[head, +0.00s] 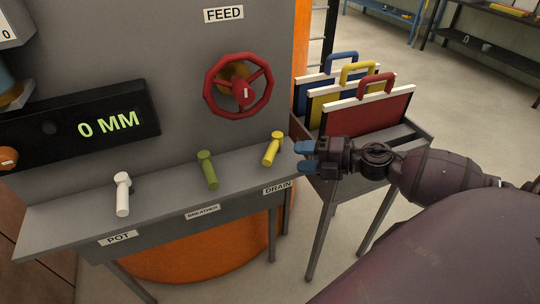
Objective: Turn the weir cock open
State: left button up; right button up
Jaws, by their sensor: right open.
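Three cocks stand on the grey ledge (160,198): a white one (122,194) above a POT label, a green one (208,169) above a BREATHER label, and a yellow one (271,149) above a DRAIN label. No label reading WEIR shows in this view. The white handle points towards the ledge's front; the green and yellow handles slant. My right gripper (306,157) is open and empty, with blue fingertips pointing left. In the picture it is just right of the yellow cock, with a gap between them. My left gripper is not in view.
A red handwheel (239,86) under a FEED label is on the grey panel (185,45). A black display (80,124) reads 0 MM. A rack (409,138) with blue, yellow and red framed boards (369,115) stands at the right, behind my right gripper. An orange drum (190,255) is under the ledge.

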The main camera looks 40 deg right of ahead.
aim_at(270, 155)
jog(key=shift+x, duration=4.5)
grip_shut()
